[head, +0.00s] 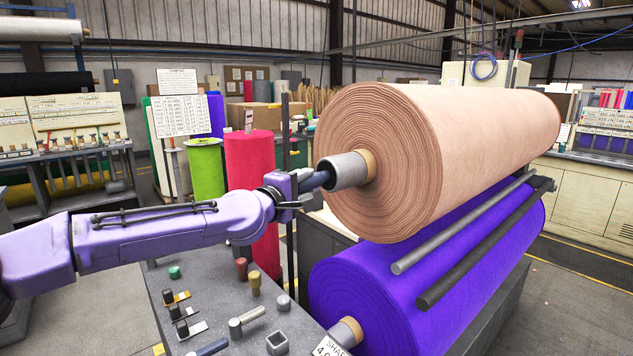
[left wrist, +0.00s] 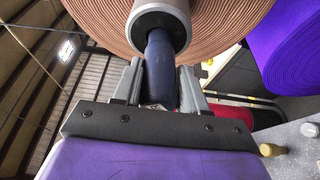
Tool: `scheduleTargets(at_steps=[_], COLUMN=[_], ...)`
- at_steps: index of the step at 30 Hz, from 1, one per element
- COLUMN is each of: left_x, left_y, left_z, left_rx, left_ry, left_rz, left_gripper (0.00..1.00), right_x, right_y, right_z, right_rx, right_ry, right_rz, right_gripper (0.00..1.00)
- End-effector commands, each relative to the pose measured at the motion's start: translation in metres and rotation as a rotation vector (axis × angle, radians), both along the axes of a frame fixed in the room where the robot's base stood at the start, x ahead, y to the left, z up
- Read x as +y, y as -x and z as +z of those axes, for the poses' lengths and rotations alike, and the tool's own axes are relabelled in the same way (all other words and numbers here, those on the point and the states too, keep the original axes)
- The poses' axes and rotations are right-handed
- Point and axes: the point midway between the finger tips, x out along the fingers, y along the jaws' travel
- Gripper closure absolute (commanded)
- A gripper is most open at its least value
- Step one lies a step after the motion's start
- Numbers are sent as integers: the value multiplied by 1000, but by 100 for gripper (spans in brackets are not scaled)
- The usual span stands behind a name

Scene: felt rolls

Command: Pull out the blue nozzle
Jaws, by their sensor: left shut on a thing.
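The dark blue nozzle (head: 317,181) sticks out of the grey collar (head: 347,171) at the core end of the upper, peach felt roll (head: 385,160). My left gripper (head: 303,190) is shut on the nozzle's outer part. In the left wrist view the nozzle (left wrist: 160,58) lies between the two grey fingers of my left gripper (left wrist: 161,88), and its far end is inside the collar (left wrist: 160,15). How deep it sits inside the collar is hidden. My right gripper is in neither view.
A grey bench (head: 235,322) below my left arm holds several small coloured knobs and fittings, with a dark blue piece (head: 208,347) near its front. A purple felt roll (head: 420,270) lies under the peach one. Red (head: 250,190) and green (head: 206,170) rolls stand behind the arm.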

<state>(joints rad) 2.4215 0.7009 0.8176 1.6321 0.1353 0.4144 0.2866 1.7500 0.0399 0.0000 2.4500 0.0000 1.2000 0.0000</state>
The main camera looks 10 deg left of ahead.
Motion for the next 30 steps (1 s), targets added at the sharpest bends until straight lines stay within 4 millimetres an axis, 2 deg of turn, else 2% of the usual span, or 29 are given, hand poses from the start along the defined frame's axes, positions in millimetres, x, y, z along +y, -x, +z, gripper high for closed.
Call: scheduleTargets(at_steps=[30], left_x=[12], left_y=[14], left_z=[-4], left_rx=[7], left_ry=[-2], left_rz=[0], left_gripper=[100], right_x=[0], right_y=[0], right_z=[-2], right_rx=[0], right_ry=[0], right_rz=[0], right_gripper=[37])
